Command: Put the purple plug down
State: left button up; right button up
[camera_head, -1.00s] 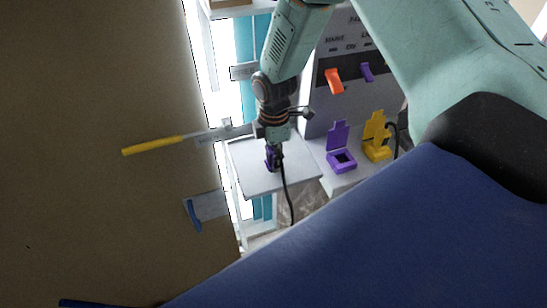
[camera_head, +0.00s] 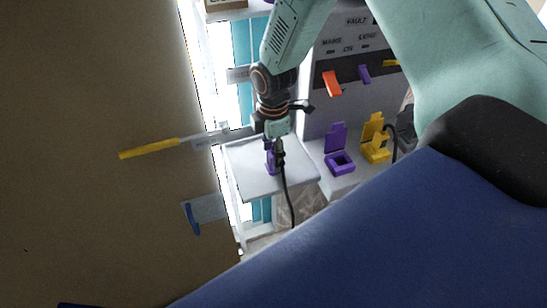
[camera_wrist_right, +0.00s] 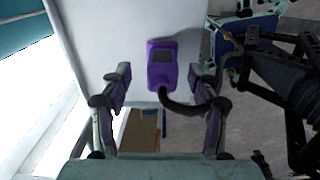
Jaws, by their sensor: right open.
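The purple plug (camera_head: 271,161) stands on the small grey shelf (camera_head: 250,181), with its black cable hanging over the front edge. In the right wrist view the plug (camera_wrist_right: 162,66) shows as a purple block with a dark cable bending away from it. My right gripper (camera_head: 276,143) is just above the plug in the head view. In the wrist view its two fingers (camera_wrist_right: 163,88) are apart, one on each side of the plug, with visible gaps. A purple socket with a raised lid (camera_head: 340,162) is to the right of the shelf. My left gripper is not in view.
A yellow socket (camera_head: 375,147) stands beside the purple one, below a panel with an orange lever (camera_head: 332,83) and a purple lever (camera_head: 365,74). A yellow handle (camera_head: 149,149) and a blue handle (camera_head: 193,218) stick out at the left.

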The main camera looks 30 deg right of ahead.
notch_tip(320, 180, up, 9)
jog(key=shift+s, duration=0.1)
jog(key=shift+a+r, duration=0.1)
jog(key=shift+r, duration=0.15)
